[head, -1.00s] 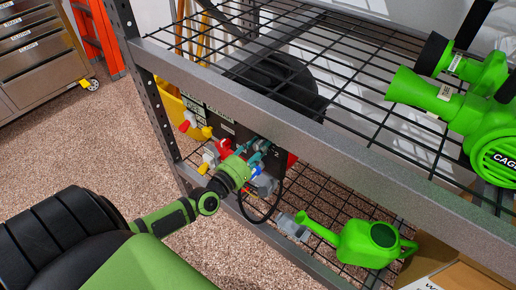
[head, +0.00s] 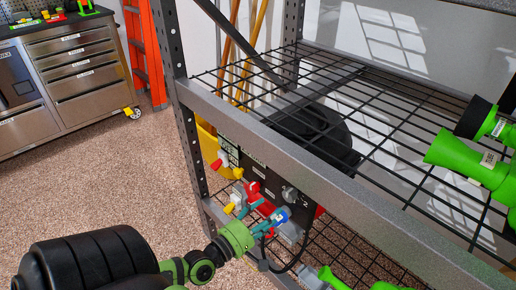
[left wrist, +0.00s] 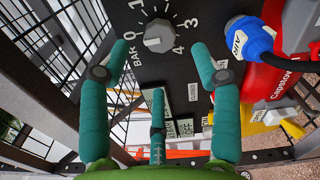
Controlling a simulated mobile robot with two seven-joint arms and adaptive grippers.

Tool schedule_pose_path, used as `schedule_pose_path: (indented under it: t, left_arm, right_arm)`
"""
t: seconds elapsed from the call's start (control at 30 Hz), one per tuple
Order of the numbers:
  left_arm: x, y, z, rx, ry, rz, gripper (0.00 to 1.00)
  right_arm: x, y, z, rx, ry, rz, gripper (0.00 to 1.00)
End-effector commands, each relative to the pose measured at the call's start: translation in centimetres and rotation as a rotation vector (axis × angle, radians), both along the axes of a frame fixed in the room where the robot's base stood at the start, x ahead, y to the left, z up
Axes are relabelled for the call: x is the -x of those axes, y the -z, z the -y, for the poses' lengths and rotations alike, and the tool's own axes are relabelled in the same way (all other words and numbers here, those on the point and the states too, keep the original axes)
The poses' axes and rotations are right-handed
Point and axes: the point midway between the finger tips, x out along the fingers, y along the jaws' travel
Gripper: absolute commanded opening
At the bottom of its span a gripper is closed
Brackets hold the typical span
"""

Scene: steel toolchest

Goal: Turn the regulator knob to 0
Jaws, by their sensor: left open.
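The regulator knob (left wrist: 159,36) is grey and round, on a black panel (left wrist: 186,75) with a dial marked BAR and 0 to 4. The 0 is at the dial's left and the 4 at its right. I cannot tell for sure where the knob points. In the head view the knob (head: 290,194) sits on the panel under the wire shelf. My left gripper (head: 268,219) is open, below and left of the knob in the head view. In the left wrist view its teal fingers (left wrist: 160,52) stand either side of the knob, apart from it. My right gripper is not in view.
A blue plug (left wrist: 248,38) with a black cable and a red part (left wrist: 268,85) lie right of the knob. The steel shelf beam (head: 300,150) runs above the panel. Green tools (head: 465,160) lie on the upper shelf. A drawer cabinet (head: 80,75) stands far left.

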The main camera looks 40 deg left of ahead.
Motion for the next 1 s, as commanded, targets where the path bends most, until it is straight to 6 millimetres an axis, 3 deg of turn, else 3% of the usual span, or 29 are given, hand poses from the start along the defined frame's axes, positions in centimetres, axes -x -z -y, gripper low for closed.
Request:
schedule_pose_path:
  t: [0.1,0.3,0.9,1.0]
  left_arm:
    - [1.9,0.0,-0.1,0.0,0.001,-0.003,0.63]
    - [3.4,0.0,-0.3,-0.001,0.001,0.0,0.63]
    - [3.5,0.0,-0.3,-0.002,0.0,-0.001,0.63]
    - [3.6,1.0,-0.5,-0.061,-0.004,-0.025,0.63]
  right_arm:
    - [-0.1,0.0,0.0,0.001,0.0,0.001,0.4]
    - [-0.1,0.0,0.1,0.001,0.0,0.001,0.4]
    - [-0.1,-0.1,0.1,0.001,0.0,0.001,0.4]
    - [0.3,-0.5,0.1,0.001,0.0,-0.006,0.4]
